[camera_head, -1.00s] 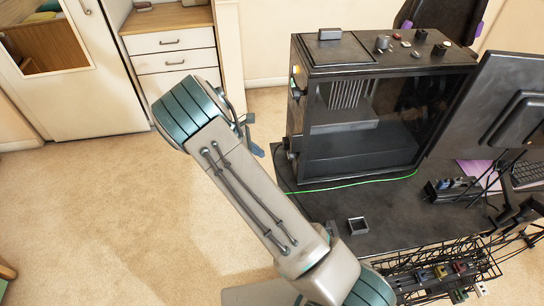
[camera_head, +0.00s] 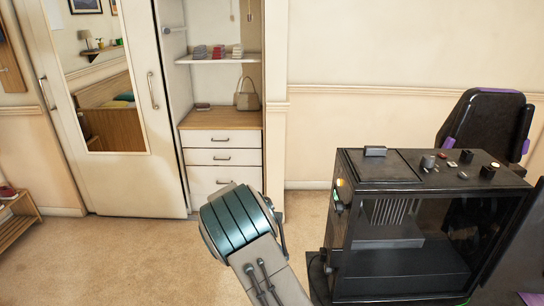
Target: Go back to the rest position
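My arm reaches up from the bottom middle of the head view, and its teal-banded joint stands in front of the white drawers. My gripper is not clearly visible; only a thin dark part shows behind the right side of that joint. I see nothing held. The arm is a little to the left of the black computer case (camera_head: 420,270) and looks apart from it.
The case stands on a dark desk (camera_head: 318,278), with small items on its top. A black chair (camera_head: 485,125) stands behind it. White drawers (camera_head: 222,157), an open wardrobe shelf (camera_head: 220,60) and a mirrored door (camera_head: 170,130) are at the back. Carpet (camera_head: 130,260) is clear at left.

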